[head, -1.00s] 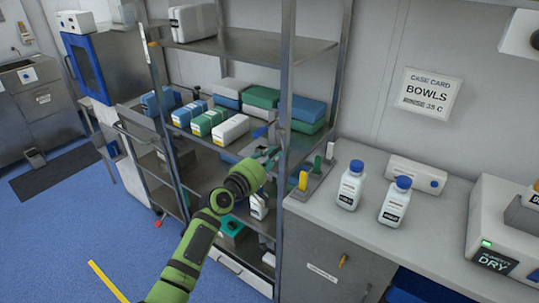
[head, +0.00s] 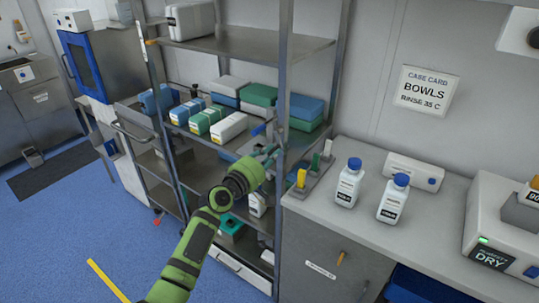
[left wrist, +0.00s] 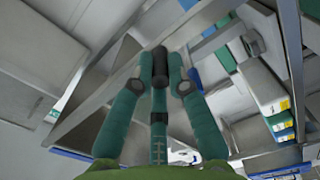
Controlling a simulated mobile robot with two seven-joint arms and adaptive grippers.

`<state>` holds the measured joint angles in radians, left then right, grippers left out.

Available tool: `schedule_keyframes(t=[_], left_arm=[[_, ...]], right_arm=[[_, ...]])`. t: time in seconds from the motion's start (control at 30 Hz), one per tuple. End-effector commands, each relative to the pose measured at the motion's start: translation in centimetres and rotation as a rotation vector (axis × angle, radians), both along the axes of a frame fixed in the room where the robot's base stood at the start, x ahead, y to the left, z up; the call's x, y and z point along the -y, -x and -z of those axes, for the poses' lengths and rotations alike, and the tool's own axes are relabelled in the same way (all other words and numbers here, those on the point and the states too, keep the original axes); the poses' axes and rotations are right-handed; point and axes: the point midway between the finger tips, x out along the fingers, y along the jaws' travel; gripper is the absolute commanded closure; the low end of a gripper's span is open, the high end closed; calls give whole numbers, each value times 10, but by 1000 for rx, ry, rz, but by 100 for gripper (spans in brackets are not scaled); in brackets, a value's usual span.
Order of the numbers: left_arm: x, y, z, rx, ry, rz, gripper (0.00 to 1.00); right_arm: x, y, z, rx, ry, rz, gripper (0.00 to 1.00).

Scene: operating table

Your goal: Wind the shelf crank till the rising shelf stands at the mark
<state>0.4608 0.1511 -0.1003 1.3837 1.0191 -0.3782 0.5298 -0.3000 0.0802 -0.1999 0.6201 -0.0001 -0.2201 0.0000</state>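A steel shelf rack stands in the middle of the head view, with a middle shelf (head: 203,140) carrying several boxes. A strip with an orange patch (head: 147,42) runs up its left front post; I cannot tell whether this is the mark. My left gripper (head: 270,155) reaches the rack's right front post, beside a small blue piece (head: 259,130). In the left wrist view my left gripper (left wrist: 160,68) has its fingertips closed around a dark cylindrical knob (left wrist: 160,56), seemingly the crank's handle. The rest of the crank is hidden behind the hand. My right gripper is not in view.
Right of the rack, a counter (head: 325,210) holds upright coloured pieces (head: 302,178), two blue-capped bottles (head: 349,182) (head: 393,199) and a DRY-labelled device (head: 495,235). An upper shelf (head: 245,42) lies above the boxes. Blue floor (head: 70,220) is open at left.

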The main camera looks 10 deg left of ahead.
Motion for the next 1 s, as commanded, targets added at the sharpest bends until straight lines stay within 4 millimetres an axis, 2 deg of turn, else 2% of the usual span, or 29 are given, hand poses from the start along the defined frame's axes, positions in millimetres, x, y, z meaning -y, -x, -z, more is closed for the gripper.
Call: schedule_keyframes(t=[0.03, 0.07, 0.4, 0.53, 0.67, 1.0], left_arm=[[2, 0, -4, 6, 2, 3, 67], [2, 0, -4, 6, 2, 2, 60], [0, 1, -1, 3, 0, 1, 60], [-3, 8, -1, 3, 0, 0, 60], [-9, 26, 0, 3, -1, 0, 60], [-31, 90, -1, 2, -1, 1, 60]], right_arm=[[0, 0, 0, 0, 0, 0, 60], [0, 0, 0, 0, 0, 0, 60], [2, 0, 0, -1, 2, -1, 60], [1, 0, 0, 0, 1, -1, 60], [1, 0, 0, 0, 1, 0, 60], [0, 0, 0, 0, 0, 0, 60]])
